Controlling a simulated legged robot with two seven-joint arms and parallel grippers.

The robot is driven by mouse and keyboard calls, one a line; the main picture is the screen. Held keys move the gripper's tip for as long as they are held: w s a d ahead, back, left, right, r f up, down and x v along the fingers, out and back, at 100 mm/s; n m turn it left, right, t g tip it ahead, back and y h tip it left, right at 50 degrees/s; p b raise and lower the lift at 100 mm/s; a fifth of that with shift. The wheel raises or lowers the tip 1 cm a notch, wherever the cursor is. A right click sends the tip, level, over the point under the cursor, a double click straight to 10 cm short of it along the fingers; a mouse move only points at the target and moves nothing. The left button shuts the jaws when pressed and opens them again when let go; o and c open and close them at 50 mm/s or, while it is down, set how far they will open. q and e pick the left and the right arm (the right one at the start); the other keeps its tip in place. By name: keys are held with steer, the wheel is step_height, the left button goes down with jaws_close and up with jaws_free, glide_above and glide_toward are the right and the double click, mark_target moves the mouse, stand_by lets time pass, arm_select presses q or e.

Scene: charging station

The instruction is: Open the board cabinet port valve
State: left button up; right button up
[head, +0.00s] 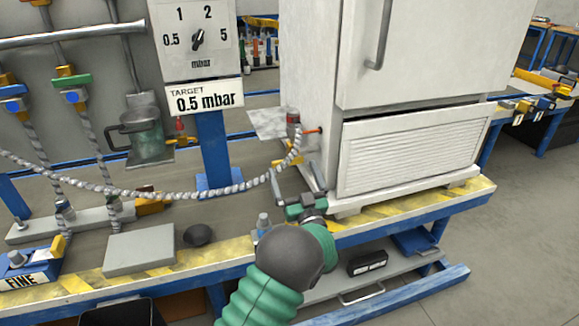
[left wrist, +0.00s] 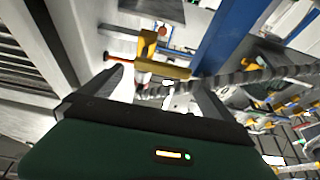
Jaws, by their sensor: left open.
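The white board cabinet (head: 410,60) stands on the bench at the right of the head view. On its left side a short orange-red stem (head: 313,130) joins a fitting with a dark red top (head: 293,118). A grey braided hose (head: 240,187) hangs from that fitting. In the left wrist view a yellow valve part (left wrist: 160,69) shows beyond my fingers, beside the orange-red stem (left wrist: 120,58). My left gripper (head: 298,172) is open, below the fitting and close to the cabinet's side. My right gripper is out of view.
A blue post (head: 213,150) carries the dial panel and the 0.5 mbar target sign (head: 205,96). A grey block (head: 140,248) and a dark knob (head: 198,234) are on the bench at left. The braided hose crosses the bench. Open floor lies to the right.

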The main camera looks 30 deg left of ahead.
mark_target(289, 162)
arm_select(q)
steer(key=b+x, duration=0.1)
steer(key=x, duration=0.3)
steer(key=shift+w+a, duration=0.15)
steer(key=shift+a, duration=0.1)
steer(key=shift+w+a, duration=0.15)
steer(key=shift+a, duration=0.3)
steer(key=shift+d+r, duration=0.1)
steer(key=shift+d, duration=0.1)
steer(key=shift+c, duration=1.4)
steer(key=c, duration=1.6)
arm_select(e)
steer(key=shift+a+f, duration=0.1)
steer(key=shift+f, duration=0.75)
